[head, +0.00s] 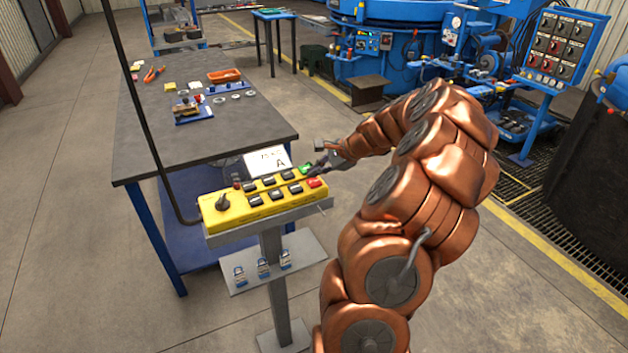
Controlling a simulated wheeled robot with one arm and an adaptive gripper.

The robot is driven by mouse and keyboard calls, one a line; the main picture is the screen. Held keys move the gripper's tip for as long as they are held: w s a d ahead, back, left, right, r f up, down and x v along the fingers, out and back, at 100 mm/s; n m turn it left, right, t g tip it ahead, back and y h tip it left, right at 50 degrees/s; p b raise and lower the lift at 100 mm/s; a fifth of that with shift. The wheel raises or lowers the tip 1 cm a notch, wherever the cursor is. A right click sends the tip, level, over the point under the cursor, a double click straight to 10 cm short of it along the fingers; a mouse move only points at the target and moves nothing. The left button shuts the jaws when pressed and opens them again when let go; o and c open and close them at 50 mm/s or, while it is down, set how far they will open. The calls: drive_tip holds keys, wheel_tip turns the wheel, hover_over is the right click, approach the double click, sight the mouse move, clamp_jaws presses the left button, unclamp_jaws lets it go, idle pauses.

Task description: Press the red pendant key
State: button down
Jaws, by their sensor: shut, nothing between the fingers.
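The yellow pendant (238,213) lies on a grey stand in the middle of the head view. It carries a dark rotary knob (222,202) at its left end and two rows of dark keys. The red key (315,183) is at its right end, nearest the front. A green key (305,168) sits just behind it. My gripper (318,172) is shut and empty, with its fingertips close to the right end of the pendant, near the green and red keys. I cannot tell whether the fingertips touch the pendant. The red key's top is visible.
A dark workbench (150,145) with tools and an orange tray (224,75) is beyond. A black cable rises at the pendant's left. Blue machinery (400,70) stands at the back right.

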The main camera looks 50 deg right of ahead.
sight(316, 182)
drive_tip(key=shift+r+p, duration=1.35)
drive_tip(key=shift+r, duration=1.2)
